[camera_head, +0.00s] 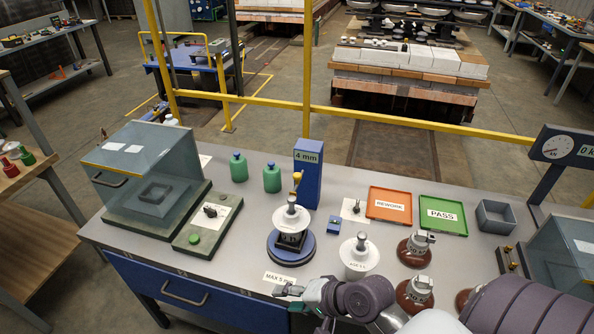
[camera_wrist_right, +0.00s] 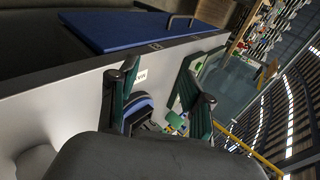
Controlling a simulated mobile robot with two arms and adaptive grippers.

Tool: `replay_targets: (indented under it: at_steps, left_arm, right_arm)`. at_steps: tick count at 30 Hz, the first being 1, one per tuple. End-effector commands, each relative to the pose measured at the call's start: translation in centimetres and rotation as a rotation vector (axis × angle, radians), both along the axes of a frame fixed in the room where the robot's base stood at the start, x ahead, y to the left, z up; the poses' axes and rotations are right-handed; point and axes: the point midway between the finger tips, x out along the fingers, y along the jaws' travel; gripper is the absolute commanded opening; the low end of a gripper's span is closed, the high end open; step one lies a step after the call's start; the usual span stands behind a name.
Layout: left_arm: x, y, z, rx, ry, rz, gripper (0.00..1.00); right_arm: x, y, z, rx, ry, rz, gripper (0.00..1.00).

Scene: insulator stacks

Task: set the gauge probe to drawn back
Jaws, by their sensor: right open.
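The gauge is a blue post (camera_head: 308,172) marked "4 mm", standing behind the blue turntable (camera_head: 285,254). A small brass part, apparently the probe (camera_head: 297,177), sticks out from the post's left side, above the rim of a white insulator (camera_head: 289,219) on the turntable. Whether it touches the insulator, I cannot tell. My right gripper (camera_head: 287,290) is low at the bench's front edge, in front of the turntable and apart from the probe. In the right wrist view its two dark green fingers (camera_wrist_right: 158,92) are spread and empty. My left gripper is not in view.
A second white insulator (camera_head: 359,257) and brown insulators (camera_head: 414,250) stand right of the turntable. Behind are an orange REWORK tray (camera_head: 389,191) and green PASS tray (camera_head: 430,226). Green bottles (camera_head: 239,167) and a clear-lidded box (camera_head: 125,160) are left.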

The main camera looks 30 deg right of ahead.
Motion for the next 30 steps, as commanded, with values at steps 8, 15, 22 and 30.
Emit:
replay_targets:
  at_steps: [8,15,22,30]
  left_arm:
    - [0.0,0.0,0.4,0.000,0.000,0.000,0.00]
    - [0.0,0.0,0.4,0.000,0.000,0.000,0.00]
    - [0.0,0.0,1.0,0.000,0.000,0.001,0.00]
    - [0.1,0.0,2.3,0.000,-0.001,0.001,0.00]
  right_arm:
    - [7.8,-10.5,8.9,1.087,-0.041,-0.696,0.49]
    - [9.0,-17.6,11.7,1.615,-0.054,-0.910,0.49]
    - [10.7,-18.1,12.2,1.671,-0.054,-0.924,0.49]
    - [16.3,-17.6,12.2,1.667,-0.053,-0.921,0.49]
